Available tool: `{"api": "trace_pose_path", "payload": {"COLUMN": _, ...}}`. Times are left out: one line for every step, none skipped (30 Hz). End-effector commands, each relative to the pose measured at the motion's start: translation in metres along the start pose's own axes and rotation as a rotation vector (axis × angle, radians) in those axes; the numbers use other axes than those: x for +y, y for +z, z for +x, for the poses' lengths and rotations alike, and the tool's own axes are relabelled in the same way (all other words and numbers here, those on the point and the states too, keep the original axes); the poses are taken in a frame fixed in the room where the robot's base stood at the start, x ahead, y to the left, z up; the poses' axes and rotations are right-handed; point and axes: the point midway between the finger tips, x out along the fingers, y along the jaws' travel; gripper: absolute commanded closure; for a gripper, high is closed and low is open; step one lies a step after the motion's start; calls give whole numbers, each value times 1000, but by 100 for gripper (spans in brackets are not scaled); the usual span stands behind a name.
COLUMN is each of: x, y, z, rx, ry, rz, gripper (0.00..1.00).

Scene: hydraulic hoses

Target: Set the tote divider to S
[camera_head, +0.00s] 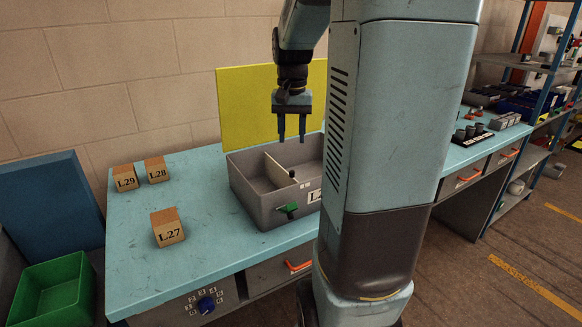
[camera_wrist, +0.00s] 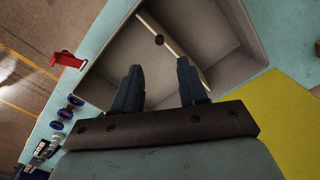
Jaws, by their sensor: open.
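The grey tote (camera_head: 255,207) stands open on the blue bench. A thin cream divider (camera_head: 276,168) crosses its inside, with a small dark knob near its top edge. In the wrist view the divider (camera_wrist: 182,51) runs diagonally across the tote (camera_wrist: 97,87), and its dark knob (camera_wrist: 159,40) lies beyond my fingertips. My gripper (camera_head: 291,136) is open and empty, pointing down above the tote near the divider. In the wrist view my gripper (camera_wrist: 159,69) has its fingers apart, touching nothing I can see. My column hides the tote's right part. No S mark is readable.
Blocks L29 (camera_head: 125,178), L28 (camera_head: 156,170) and L27 (camera_head: 167,227) stand left. A yellow panel (camera_head: 240,105) rises behind. A blue dial (camera_head: 206,305) is on the bench front.

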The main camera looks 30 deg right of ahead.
Motion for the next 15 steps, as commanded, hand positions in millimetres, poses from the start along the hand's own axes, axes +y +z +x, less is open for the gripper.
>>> {"api": "trace_pose_path", "payload": {"x": 0, "y": 1, "z": 10, "rx": -3, "ry": 1, "rz": 0, "gripper": 58}}
{"api": "trace_pose_path", "payload": {"x": 0, "y": 1, "z": 15, "rx": -4, "ry": 1, "rz": 0, "gripper": 58}}
{"api": "trace_pose_path", "payload": {"x": 0, "y": 1, "z": 23, "rx": -3, "ry": 1, "rz": 0, "gripper": 58}}
{"api": "trace_pose_path", "payload": {"x": 0, "y": 1, "z": 28, "rx": -5, "ry": 1, "rz": 0, "gripper": 58}}
{"api": "trace_pose_path", "payload": {"x": 0, "y": 0, "z": 33, "rx": -3, "ry": 1, "rz": 1, "gripper": 58}}
{"api": "trace_pose_path", "payload": {"x": 1, "y": 1, "z": 40, "rx": -4, "ry": 1, "rz": 1, "gripper": 58}}
{"api": "trace_pose_path", "payload": {"x": 1, "y": 1, "z": 46, "rx": -3, "ry": 1, "rz": 1, "gripper": 58}}
{"api": "trace_pose_path", "payload": {"x": 1, "y": 1, "z": 51, "rx": -3, "ry": 1, "rz": 1, "gripper": 58}}
{"api": "trace_pose_path", "payload": {"x": 0, "y": 0, "z": 58, "rx": -3, "ry": 1, "rz": 1, "gripper": 58}}
{"api": "trace_pose_path", "payload": {"x": 0, "y": 0, "z": 63, "rx": -3, "ry": 1, "rz": 1, "gripper": 58}}
{"api": "trace_pose_path", "payload": {"x": 0, "y": 1, "z": 68, "rx": -4, "ry": 1, "rz": 0, "gripper": 58}}
{"api": "trace_pose_path", "payload": {"x": 0, "y": 1, "z": 73, "rx": -2, "ry": 1, "rz": 0, "gripper": 58}}
{"api": "trace_pose_path", "payload": {"x": 0, "y": 1, "z": 77, "rx": -3, "ry": 1, "rz": 0, "gripper": 58}}
{"api": "trace_pose_path", "payload": {"x": 0, "y": 0, "z": 81, "rx": -2, "ry": 1, "rz": 0, "gripper": 58}}
{"api": "trace_pose_path", "payload": {"x": 0, "y": 0, "z": 86, "rx": -2, "ry": 1, "rz": 0, "gripper": 58}}
